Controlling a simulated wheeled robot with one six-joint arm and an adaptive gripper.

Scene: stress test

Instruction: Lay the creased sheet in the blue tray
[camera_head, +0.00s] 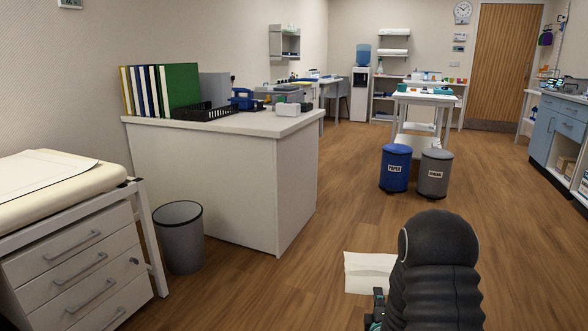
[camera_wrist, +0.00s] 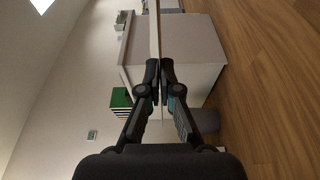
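The creased sheet (camera_head: 368,272) is white with a crease across it. It shows in the head view just left of my black arm, above the floor. In the wrist view the sheet (camera_wrist: 155,35) is seen nearly edge-on as a thin pale strip between my fingertips. My gripper (camera_wrist: 160,82) is shut on it. In the head view my arm hides most of the gripper. I cannot pick out a blue tray for certain; a small blue object (camera_head: 243,100) stands on the white counter.
A white counter (camera_head: 215,170) with upright binders (camera_head: 160,88) and a black basket (camera_head: 203,112) stands left. A grey bin (camera_head: 180,238) and a drawer cart (camera_head: 80,265) are nearer. Blue (camera_head: 395,168) and grey (camera_head: 434,173) bins stand ahead by a white table (camera_head: 425,97). Floor between is clear.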

